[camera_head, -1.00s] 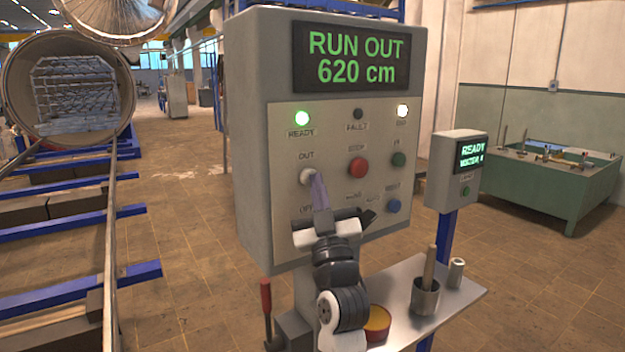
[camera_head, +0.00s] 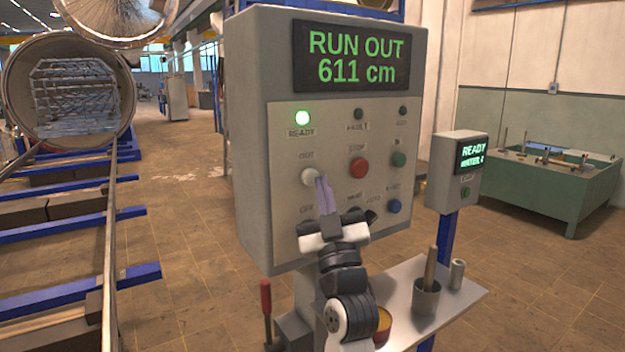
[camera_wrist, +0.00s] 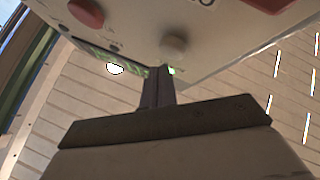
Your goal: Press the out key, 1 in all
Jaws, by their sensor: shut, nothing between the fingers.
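The out key (camera_head: 308,176) is a round white button under the label OUT on the grey control box (camera_head: 252,150). It also shows as a pale knob in the wrist view (camera_wrist: 173,45). My gripper (camera_head: 322,184) is shut and empty, its fingertips just right of and slightly below the key in the head view. In the wrist view the shut fingers (camera_wrist: 158,82) point at the panel, with a visible gap between them and the knob. The display (camera_head: 351,58) reads RUN OUT 611 cm. The green READY lamp (camera_head: 302,118) is lit.
A steel shelf (camera_head: 462,297) with a cup (camera_head: 426,296) is below right. A second display box (camera_head: 446,170) stands behind.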

